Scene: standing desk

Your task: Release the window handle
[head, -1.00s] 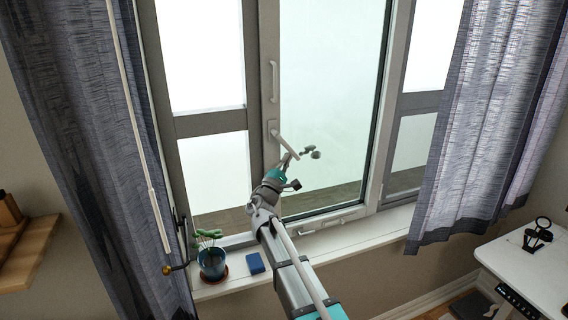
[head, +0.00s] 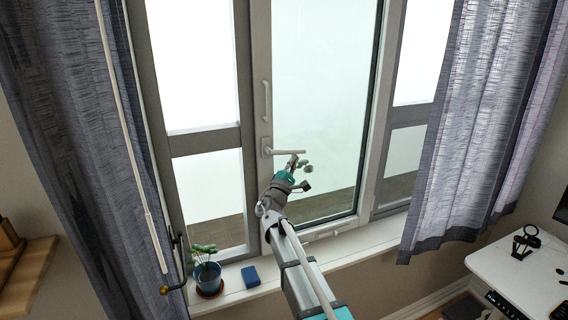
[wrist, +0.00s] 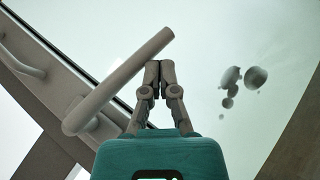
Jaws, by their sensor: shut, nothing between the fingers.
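The window handle (head: 285,151) is a grey lever on the frame of the middle sash. It points right from its base, nearly level in the head view. In the wrist view the handle (wrist: 118,82) runs diagonally, with its free end at the upper middle. My gripper (head: 298,160) is just below the handle's outer half. In the wrist view the fingertips of my gripper (wrist: 160,66) are together and empty, beside the handle's free end. The bar is outside the fingers. I cannot tell whether they touch it.
A fixed pull grip (head: 266,101) is above the handle. A potted plant (head: 208,278) and a blue box (head: 251,276) stand on the sill (head: 345,238). Curtains hang at the left (head: 60,130) and right (head: 475,120). A white desk (head: 535,275) is at the lower right.

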